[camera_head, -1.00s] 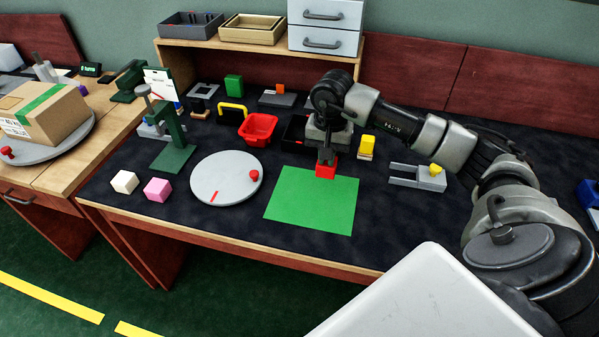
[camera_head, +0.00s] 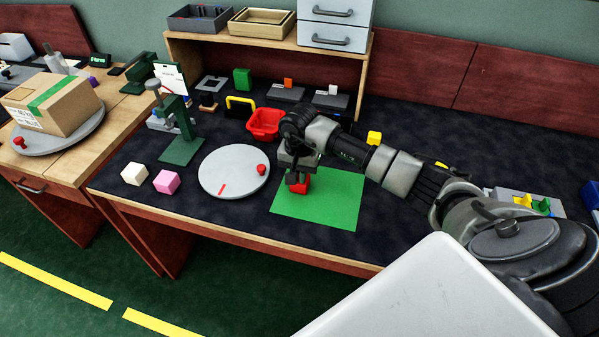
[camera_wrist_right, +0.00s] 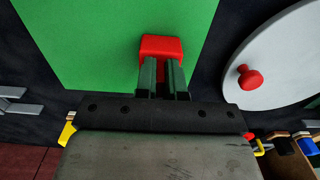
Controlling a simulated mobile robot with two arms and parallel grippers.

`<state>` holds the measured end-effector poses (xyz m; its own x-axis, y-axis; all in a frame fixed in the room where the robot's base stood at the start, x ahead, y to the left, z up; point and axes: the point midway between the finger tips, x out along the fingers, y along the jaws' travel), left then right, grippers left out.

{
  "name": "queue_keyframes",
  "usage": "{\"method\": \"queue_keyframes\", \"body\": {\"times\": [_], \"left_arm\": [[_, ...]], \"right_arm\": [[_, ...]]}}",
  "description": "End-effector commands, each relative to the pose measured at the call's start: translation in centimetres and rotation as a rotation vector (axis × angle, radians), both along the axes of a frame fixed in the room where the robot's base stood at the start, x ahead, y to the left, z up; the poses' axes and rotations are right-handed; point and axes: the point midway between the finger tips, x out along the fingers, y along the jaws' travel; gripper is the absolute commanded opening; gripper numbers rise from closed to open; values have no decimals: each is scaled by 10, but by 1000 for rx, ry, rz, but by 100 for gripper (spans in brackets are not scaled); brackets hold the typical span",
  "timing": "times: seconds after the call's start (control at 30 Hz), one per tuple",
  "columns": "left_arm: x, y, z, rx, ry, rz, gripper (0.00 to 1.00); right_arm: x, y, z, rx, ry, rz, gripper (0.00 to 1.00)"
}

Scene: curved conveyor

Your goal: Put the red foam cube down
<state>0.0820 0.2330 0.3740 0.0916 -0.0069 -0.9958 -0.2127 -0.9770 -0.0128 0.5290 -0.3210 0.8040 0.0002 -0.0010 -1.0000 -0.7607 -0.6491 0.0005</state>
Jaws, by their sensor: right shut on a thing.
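The red foam cube (camera_head: 299,187) is over the left part of the green mat (camera_head: 335,202), near the mat's back left edge. My right gripper (camera_head: 297,178) points down and is shut on the cube. In the right wrist view the cube (camera_wrist_right: 161,47) sits between the two fingertips of the gripper (camera_wrist_right: 163,70), with the green mat (camera_wrist_right: 110,40) behind it. I cannot tell whether the cube touches the mat. My left gripper is not in view.
A grey turntable (camera_head: 233,172) with a red knob lies just left of the mat. A red basket (camera_head: 265,124) stands behind. White (camera_head: 134,174) and pink (camera_head: 166,181) cubes are at the left. The mat's front right part is bare.

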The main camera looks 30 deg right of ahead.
Motion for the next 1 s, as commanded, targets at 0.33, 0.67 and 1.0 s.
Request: {"method": "queue_keyframes", "body": {"times": [0.33,0.67,1.0], "left_arm": [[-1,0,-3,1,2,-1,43],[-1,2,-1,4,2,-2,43],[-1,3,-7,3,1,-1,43]], "right_arm": [[0,0,-3,1,1,1,31],[0,0,-1,1,1,1,35],[1,-1,54,-3,-6,1,35]]}}
